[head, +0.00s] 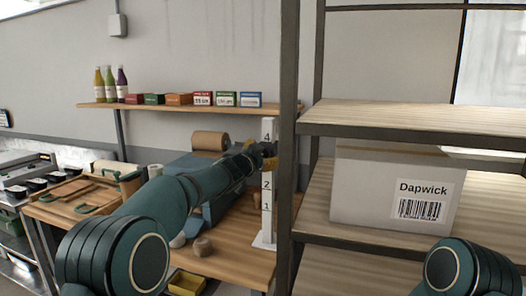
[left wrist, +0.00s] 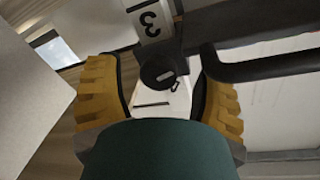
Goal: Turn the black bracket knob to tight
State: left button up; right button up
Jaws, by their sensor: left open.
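My left gripper (left wrist: 165,88) is open, with one yellow finger on each side of the knob. Gaps show between the fingers and the knob. In the head view my left gripper (head: 266,153) is at the post between the 4 and the 2, and hides the knob there. Only a link of my right arm shows, at the lower right.
A dark shelf upright (head: 288,130) stands close to the right of the post. A white Dapwick box (head: 385,185) sits on the shelf beyond it. In the left wrist view a black bar (left wrist: 255,68) runs right of the knob. A yellow tray (head: 187,283) lies below my left arm.

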pick_arm(q)
jog(key=shift+w+d, duration=0.15)
jog(key=shift+w, duration=0.05)
grip_shut()
dwell(0.3)
jog(key=m+p, duration=0.1)
jog(key=m, duration=0.1)
jog(key=shift+r+m+p, duration=0.15)
jog(key=shift+m+p, duration=0.15)
jog(key=shift+m+g+y+p, duration=0.3)
jog(key=shift+m+p, duration=0.2)
jog(key=shift+m, duration=1.5)
